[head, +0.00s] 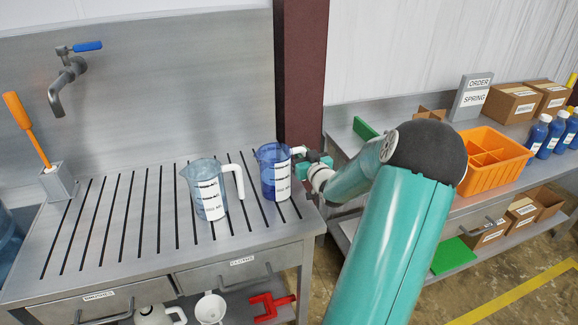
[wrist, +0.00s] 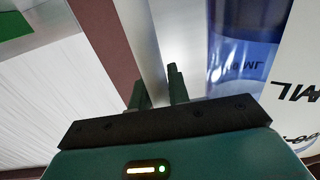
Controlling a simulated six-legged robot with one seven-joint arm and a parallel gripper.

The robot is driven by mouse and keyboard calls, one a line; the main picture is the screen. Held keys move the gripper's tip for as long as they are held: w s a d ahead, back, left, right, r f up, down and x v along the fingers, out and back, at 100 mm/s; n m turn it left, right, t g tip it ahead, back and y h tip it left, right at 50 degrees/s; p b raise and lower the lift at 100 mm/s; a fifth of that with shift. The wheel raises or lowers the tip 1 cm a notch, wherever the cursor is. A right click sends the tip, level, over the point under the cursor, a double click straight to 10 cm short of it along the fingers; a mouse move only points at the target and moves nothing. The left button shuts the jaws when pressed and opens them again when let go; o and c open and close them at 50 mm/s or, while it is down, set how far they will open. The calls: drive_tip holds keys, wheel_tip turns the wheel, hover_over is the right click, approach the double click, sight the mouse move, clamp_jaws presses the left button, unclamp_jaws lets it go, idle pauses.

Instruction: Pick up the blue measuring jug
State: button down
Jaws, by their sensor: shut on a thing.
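The blue measuring jug (head: 272,178) is upright at the right end of the slatted metal draining top. Its base is at or very near the surface; I cannot tell if there is a gap. My gripper (head: 303,166) comes from the right and is shut on the jug's white handle. In the wrist view, the two dark fingers of my gripper (wrist: 160,88) are on either side of the pale handle (wrist: 142,38). The blue body of the jug (wrist: 238,45) is just right of them. The fingertips are partly hidden in the head view.
A clear measuring jug (head: 207,190) with a white handle stands close by on the left. A dark red post (head: 300,75) rises behind the blue jug. An orange divided crate (head: 495,160) stands on the right bench.

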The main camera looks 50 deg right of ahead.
drive_tip(key=shift+r, duration=0.15)
drive_tip(key=shift+r, duration=0.45)
drive_tip(key=s+a+r, duration=0.2)
drive_tip(key=a+r, duration=0.4)
drive_tip(key=s+a+r, duration=0.2)
drive_tip(key=a+r, duration=0.4)
drive_tip(key=a, duration=0.1)
drive_tip(key=shift+s+a, duration=0.15)
drive_tip(key=shift+s, duration=0.15)
